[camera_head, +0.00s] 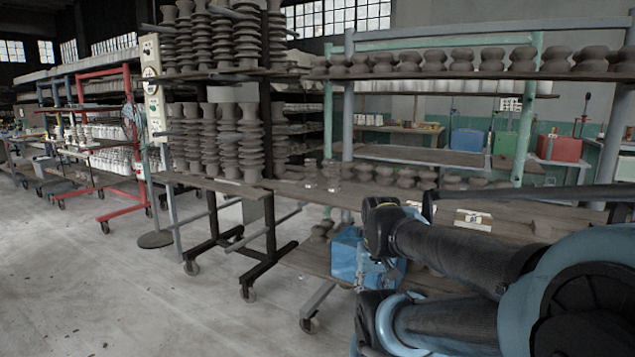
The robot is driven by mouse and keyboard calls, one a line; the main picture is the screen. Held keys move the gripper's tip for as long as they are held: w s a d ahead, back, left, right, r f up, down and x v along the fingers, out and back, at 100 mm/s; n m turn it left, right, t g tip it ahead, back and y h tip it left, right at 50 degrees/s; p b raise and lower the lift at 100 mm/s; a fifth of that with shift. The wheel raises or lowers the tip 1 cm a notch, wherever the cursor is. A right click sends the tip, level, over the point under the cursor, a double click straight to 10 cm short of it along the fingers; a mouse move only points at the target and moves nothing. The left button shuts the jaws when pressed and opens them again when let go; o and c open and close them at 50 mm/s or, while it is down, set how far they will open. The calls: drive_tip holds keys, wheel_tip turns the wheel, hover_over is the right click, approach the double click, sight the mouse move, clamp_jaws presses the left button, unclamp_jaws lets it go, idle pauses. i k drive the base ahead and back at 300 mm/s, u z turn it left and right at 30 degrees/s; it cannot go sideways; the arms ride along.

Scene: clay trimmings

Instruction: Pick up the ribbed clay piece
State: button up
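Several tall grey-brown ribbed clay pieces stand upright in rows on the dark rack's upper shelf and, like this ribbed clay piece (228,140), on its middle shelf. Which single one the task means I cannot tell. A small brown lump (541,228) lies on the wooden shelf behind my arm; its shape is too small to make out. My arm fills the lower right, folded, with its dark links reaching left. I cannot make out my gripper or its fingertips, and nothing shows as held.
A blue crate (344,257) stands below. A green-posted rack (525,110) holds a row of short clay pieces. The concrete floor (120,290) at left is clear; wheeled rack legs stand beside it.

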sight(335, 168)
drive_tip(key=z, duration=0.1)
drive_tip(key=i, duration=0.9)
drive_tip(key=z, duration=0.35)
